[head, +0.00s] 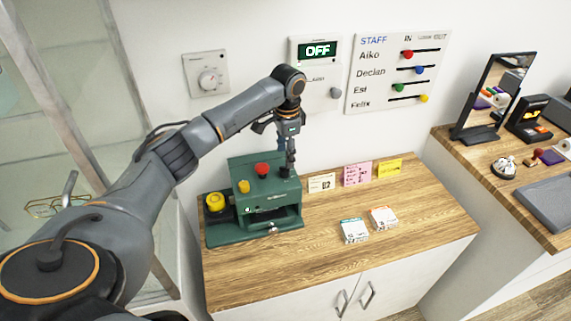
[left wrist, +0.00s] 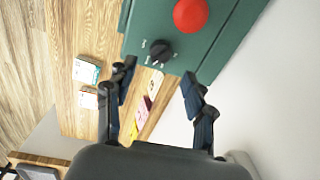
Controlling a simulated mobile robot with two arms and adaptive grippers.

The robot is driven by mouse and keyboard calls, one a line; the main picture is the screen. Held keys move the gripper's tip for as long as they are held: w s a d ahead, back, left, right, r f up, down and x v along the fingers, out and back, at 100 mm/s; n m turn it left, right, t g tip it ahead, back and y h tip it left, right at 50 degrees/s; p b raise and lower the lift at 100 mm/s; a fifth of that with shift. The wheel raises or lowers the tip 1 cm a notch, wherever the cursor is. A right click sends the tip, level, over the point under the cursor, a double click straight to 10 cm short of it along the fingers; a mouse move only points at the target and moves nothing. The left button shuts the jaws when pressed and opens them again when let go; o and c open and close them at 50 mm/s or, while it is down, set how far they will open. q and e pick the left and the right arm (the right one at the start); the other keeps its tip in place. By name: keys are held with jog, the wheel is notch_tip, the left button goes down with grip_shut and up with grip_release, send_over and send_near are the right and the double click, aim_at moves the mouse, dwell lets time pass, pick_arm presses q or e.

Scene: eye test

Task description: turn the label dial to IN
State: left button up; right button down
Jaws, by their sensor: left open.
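The green label machine (head: 262,200) stands at the left of the wooden counter. In the left wrist view the small black dial (left wrist: 161,50) sits on its green top, with tiny white marks around it that I cannot read. I cannot tell which mark the dial points to. My left gripper (head: 290,168) is over the machine's right end, pointing down. In the left wrist view the left gripper (left wrist: 157,74) is open and empty, its fingers spread to either side of the dial. In the head view the fingers mostly hide the dial. My right gripper is not in view.
A red button (head: 262,169), which the left wrist view also shows (left wrist: 190,14), is near the dial. Paper notes (head: 357,174) and two small boxes (head: 354,231) lie to the right. An OFF display (head: 317,50) and staff board (head: 398,72) hang behind.

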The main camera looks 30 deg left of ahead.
aim_at(285, 171)
pick_arm(q)
notch_tip(285, 171, down, 6)
jog(key=shift+w+a+f+p, duration=0.1)
jog(key=shift+a+f+p, duration=0.1)
jog(key=shift+p, duration=0.3)
jog(key=shift+c, duration=0.2)
jog(key=shift+d, duration=0.1)
grip_shut()
